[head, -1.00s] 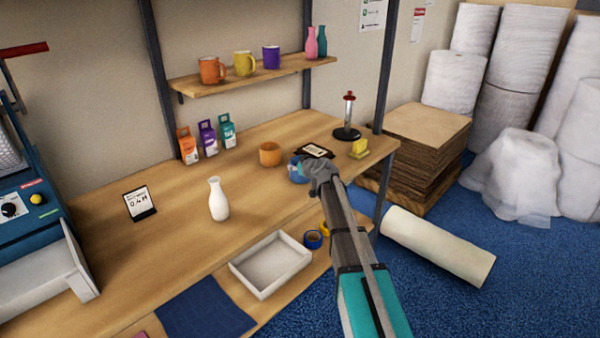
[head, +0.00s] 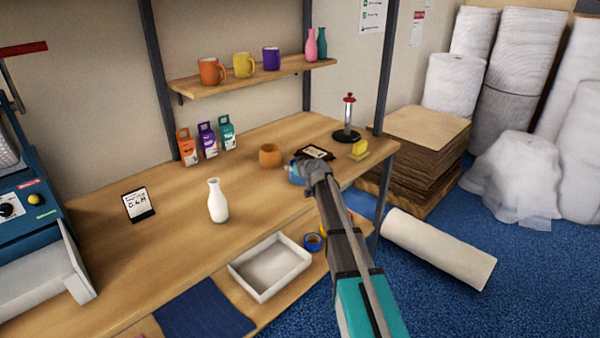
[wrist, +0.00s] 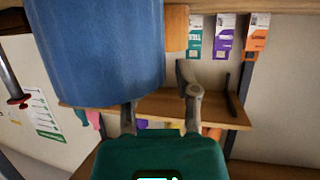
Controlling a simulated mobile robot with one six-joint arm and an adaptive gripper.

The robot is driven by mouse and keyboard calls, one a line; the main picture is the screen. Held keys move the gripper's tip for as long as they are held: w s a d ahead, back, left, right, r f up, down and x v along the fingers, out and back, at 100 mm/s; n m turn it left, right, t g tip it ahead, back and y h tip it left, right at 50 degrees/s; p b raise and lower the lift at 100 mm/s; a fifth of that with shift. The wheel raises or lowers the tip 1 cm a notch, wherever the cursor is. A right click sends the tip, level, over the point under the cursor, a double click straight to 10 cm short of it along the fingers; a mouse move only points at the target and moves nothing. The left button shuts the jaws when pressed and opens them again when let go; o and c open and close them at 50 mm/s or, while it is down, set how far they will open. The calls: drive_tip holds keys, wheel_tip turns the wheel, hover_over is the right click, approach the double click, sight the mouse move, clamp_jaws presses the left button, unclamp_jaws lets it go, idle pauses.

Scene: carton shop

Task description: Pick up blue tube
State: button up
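In the wrist view the tube (wrist: 95,50) is a large, plain blue cylinder filling the upper left. My gripper (wrist: 158,95) shows there with its fingers spread. One finger stands clear to the right of the tube; the other's tip is hidden behind the tube. I cannot tell whether either finger touches it.
A dark label card (head: 315,152) lies behind, with a yellow block (head: 359,150) to the right. A white vase (head: 218,201) stands left. Bare bench (head: 170,230) lies around the vase.

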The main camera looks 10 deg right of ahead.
clamp_jaws()
drive_tip(key=shift+r, duration=0.1)
wheel_tip(320, 180, up, 2)
drive_tip(key=p, duration=0.2)
drive_tip(key=shift+r+p, duration=0.25)
drive_tip(key=shift+p, duration=0.1)
drive_tip(key=r+p+v, duration=0.2)
drive_tip(key=p+v, duration=0.3)
drive_tip(key=v, duration=0.3)
drive_tip(key=w+a+r+p+v, duration=0.1)
drive_tip(key=p+v, duration=0.4)
drive_tip(key=v, duration=0.4)
drive_tip(key=shift+a+r, duration=0.2)
drive_tip(key=shift+r, duration=0.15)
drive_tip(key=shift+w+d, duration=0.1)
drive_tip(key=shift+w, duration=0.05)
